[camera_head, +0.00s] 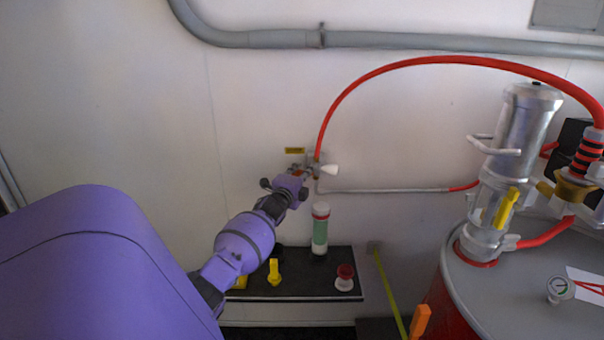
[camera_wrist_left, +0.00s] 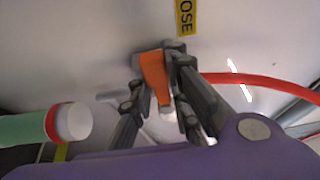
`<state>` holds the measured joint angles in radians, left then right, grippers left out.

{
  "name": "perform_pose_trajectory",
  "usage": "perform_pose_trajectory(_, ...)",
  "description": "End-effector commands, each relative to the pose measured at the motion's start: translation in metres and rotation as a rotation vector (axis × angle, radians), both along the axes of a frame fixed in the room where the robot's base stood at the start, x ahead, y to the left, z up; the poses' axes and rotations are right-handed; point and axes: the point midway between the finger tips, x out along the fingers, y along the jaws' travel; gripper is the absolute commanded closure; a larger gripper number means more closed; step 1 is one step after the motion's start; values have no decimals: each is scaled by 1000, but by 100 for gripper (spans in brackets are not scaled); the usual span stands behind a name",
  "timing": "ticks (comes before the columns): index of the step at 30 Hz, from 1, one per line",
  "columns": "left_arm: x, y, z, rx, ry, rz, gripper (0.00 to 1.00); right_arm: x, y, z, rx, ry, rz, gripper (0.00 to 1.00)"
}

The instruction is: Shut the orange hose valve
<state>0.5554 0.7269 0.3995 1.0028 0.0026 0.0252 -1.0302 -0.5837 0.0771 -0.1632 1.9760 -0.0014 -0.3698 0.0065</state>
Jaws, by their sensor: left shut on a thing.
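The orange hose valve handle (camera_wrist_left: 153,73) shows in the left wrist view, between the fingers of my left gripper (camera_wrist_left: 158,105). My left gripper is shut on the orange handle. My right gripper is not in view.
A drum (camera_head: 530,300) with a metal pump (camera_head: 520,130) stands at right. The wall left of the valve is clear.

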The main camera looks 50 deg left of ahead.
Motion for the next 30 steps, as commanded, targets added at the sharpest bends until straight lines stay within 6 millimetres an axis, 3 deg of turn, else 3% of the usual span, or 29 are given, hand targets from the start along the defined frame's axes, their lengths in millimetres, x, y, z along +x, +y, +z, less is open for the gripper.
perform_pose_trajectory(16, 0, -1, -3, 22, 29, -2, 100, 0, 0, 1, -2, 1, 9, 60)
perform_pose_trajectory(17, 0, -1, -3, 22, 29, -2, 81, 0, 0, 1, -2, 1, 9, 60)
perform_pose_trajectory(21, 0, -1, -3, 20, 27, -1, 64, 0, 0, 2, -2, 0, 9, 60)
perform_pose_trajectory(30, 0, -1, 0, 17, 22, -1, 64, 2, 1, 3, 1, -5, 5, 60)
